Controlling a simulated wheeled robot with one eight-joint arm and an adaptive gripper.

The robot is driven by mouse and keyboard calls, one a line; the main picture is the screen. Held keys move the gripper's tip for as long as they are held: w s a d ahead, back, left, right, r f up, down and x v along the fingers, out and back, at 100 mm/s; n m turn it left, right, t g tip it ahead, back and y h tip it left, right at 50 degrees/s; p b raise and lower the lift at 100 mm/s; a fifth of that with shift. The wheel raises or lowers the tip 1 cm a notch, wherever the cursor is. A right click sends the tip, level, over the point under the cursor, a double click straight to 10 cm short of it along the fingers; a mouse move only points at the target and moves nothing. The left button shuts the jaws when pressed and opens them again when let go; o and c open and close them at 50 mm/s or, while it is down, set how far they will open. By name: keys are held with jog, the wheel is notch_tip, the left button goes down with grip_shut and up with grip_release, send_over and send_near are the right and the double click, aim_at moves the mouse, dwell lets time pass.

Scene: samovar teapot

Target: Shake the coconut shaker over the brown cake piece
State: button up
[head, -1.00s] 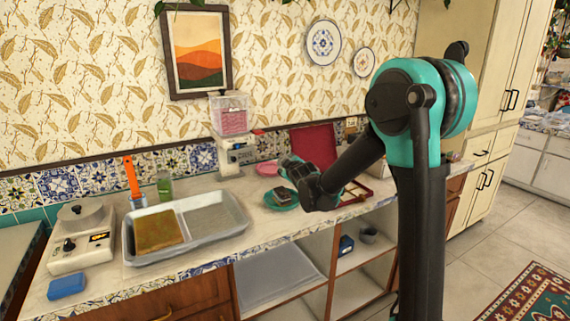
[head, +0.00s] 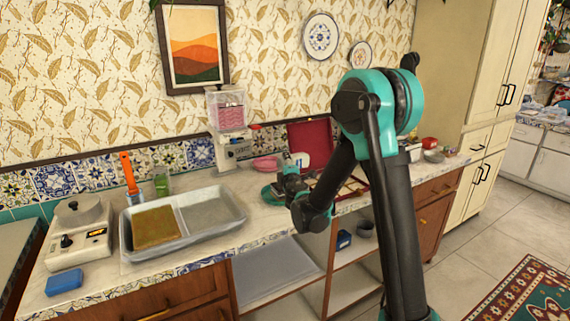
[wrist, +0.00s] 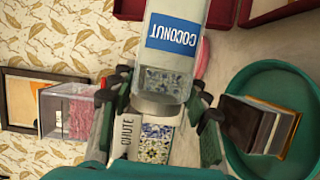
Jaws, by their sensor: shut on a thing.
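My gripper (wrist: 162,100) is shut on the coconut shaker (wrist: 175,70), a clear jar with a blue label reading COCONUT upside down in the wrist view. The wall and the dispenser appear turned sideways in that view, so the shaker seems tipped roughly onto its side. The brown cake piece (wrist: 250,122), dark and layered, sits on a green plate (wrist: 234,82) to the right of the fingers in the wrist view. In the head view my gripper (head: 290,172) is over the green plate (head: 267,193) and largely hides the cake piece.
A dispenser with a pink-filled top (head: 228,115) stands behind on the counter. A pink plate (head: 264,162) and an open red box (head: 310,135) are close by. A grey tray (head: 215,210) with a brown slab (head: 155,228) lies at left.

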jog(key=shift+a+f+n+t+y, duration=0.1)
jog(key=shift+n+t+y, duration=0.3)
jog(key=shift+n, duration=1.1)
jog(key=shift+n+t+y, duration=0.2)
jog(key=shift+n+t, duration=0.4)
jog(key=shift+n, duration=0.9)
jog(key=shift+s, duration=0.1)
jog(key=shift+r, duration=1.2)
jog(key=shift+f, duration=1.25)
